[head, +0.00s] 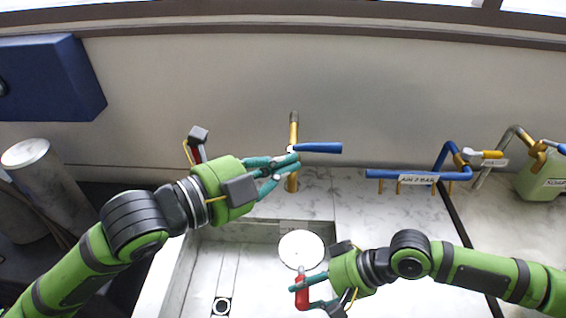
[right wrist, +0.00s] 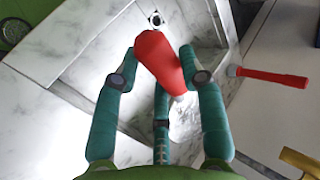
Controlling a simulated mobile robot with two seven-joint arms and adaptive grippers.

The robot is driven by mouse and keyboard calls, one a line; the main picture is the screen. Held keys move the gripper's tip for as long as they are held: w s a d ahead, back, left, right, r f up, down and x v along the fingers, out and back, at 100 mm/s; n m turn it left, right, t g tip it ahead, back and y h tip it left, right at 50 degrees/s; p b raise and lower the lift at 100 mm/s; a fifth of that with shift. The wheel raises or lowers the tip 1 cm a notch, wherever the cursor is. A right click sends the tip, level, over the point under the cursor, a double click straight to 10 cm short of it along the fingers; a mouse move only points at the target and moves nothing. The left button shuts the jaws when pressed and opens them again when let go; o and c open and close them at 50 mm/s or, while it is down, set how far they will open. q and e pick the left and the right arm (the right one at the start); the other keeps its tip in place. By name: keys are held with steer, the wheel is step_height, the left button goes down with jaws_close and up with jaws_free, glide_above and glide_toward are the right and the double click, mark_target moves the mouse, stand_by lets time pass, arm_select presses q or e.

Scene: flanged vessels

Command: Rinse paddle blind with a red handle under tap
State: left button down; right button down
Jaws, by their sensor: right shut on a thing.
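The paddle blind has a round pale disc (head: 301,249) and a red handle (head: 302,292). My right gripper (head: 308,292) is shut on the handle, with the disc over the sink beyond it. In the right wrist view the red handle (right wrist: 160,62) sits between the teal fingers. The tap (head: 294,131) is a brass upright with a blue lever (head: 318,148) pointing right. My left gripper (head: 288,167) is in front of the tap just below the lever, its fingers apart. Contact with the tap cannot be told. No water stream is visible.
The marble sink (head: 192,265) has a drain (head: 221,306) at front left. A blue pipe rack (head: 402,174) with a label stands right of the tap. A green canister (head: 540,180) is far right. Another red-handled item (right wrist: 270,76) lies at right in the wrist view.

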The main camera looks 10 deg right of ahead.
mark_target(305, 304)
steer(key=shift+r, duration=0.2)
stand_by(0.4)
steer(key=shift+s+r+p, duration=0.4)
steer(key=shift+r+p, duration=0.1)
steer(key=shift+p, duration=0.4)
steer(key=shift+s+r+p, duration=0.35)
steer(key=shift+s+p, duration=0.2)
steer(key=shift+p, duration=0.05)
steer(key=shift+s+d+r+p, duration=0.1)
steer(key=shift+s+r+p, duration=0.3)
steer(key=shift+s, duration=0.3)
steer(key=shift+s+r, duration=0.65)
steer(key=shift+s, duration=0.15)
